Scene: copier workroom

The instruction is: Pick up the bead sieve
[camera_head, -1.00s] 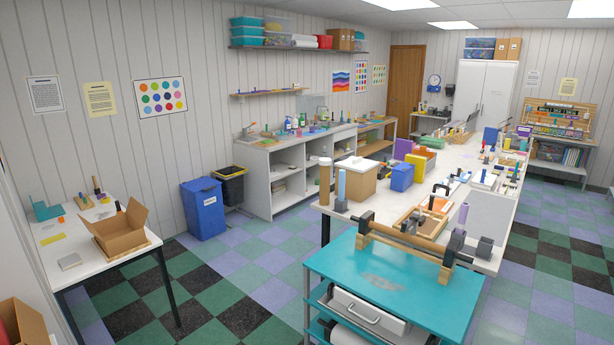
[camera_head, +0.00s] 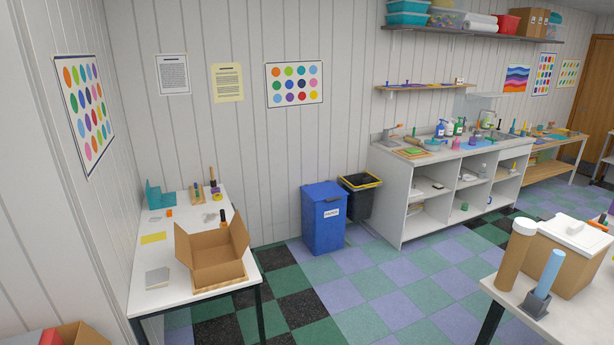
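I cannot make out a bead sieve with certainty in this view. Several small items lie on the sink counter (camera_head: 437,160) at the back right, too small to tell apart. The white side table (camera_head: 190,304) at the left holds an open cardboard box (camera_head: 212,262), a teal holder (camera_head: 160,195), a small grey square item (camera_head: 158,278) and a few small tools. Neither of my grippers shows in the view.
A blue bin (camera_head: 324,222) and a black bin with a yellow rim (camera_head: 361,200) stand against the wall. A white worktable (camera_head: 566,315) with a brown tube (camera_head: 515,257) and a cardboard box fills the lower right. The checkered floor (camera_head: 355,280) between the tables is clear.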

